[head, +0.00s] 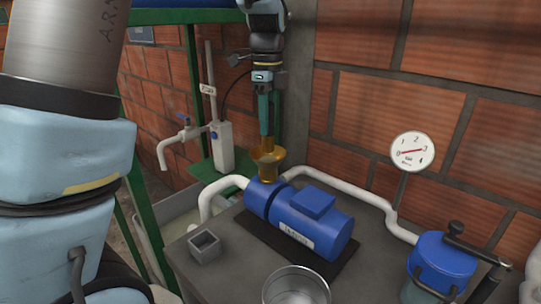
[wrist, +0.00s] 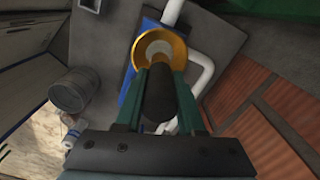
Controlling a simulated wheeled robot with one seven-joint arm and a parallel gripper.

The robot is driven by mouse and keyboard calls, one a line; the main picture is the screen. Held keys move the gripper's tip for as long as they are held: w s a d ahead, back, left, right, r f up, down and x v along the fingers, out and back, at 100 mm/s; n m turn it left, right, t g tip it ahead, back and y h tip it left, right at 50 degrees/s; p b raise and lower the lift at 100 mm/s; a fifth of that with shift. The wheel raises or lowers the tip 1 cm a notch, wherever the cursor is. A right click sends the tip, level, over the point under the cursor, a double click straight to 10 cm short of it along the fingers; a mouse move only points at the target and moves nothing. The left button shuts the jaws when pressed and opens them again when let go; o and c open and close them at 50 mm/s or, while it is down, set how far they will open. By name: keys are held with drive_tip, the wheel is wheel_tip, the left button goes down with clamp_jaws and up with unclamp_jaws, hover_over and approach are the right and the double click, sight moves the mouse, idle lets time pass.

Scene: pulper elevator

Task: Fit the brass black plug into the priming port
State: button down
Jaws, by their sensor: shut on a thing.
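My gripper (head: 267,138) points down above the blue pump (head: 308,218), at its left end. In the wrist view my gripper (wrist: 159,76) is shut on the plug (wrist: 158,94), whose dark body shows between the two green fingers. A flared brass cup (head: 267,164) stands on the pump's left end, at the priming port. In the wrist view its gold rim (wrist: 178,44) lies right beyond the fingertips, with a pale inside. The plug's lower end is hidden, so I cannot tell whether it touches the cup or is inside it.
White pipes (head: 338,182) run from the pump. A small grey open box (head: 204,246), a metal pot (head: 296,286) and a blue-lidded vessel (head: 441,258) stand on the grey bench. A tap (head: 185,133) is at the left. A gauge (head: 412,152) hangs on the brick wall.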

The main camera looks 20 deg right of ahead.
sight(268, 148)
wheel_tip(268, 148, down, 7)
drive_tip(key=shift+f+p, duration=0.15)
drive_tip(key=shift+p, duration=0.65)
drive_tip(key=shift+f, duration=0.15)
drive_tip(key=c, duration=0.8)
unclamp_jaws()
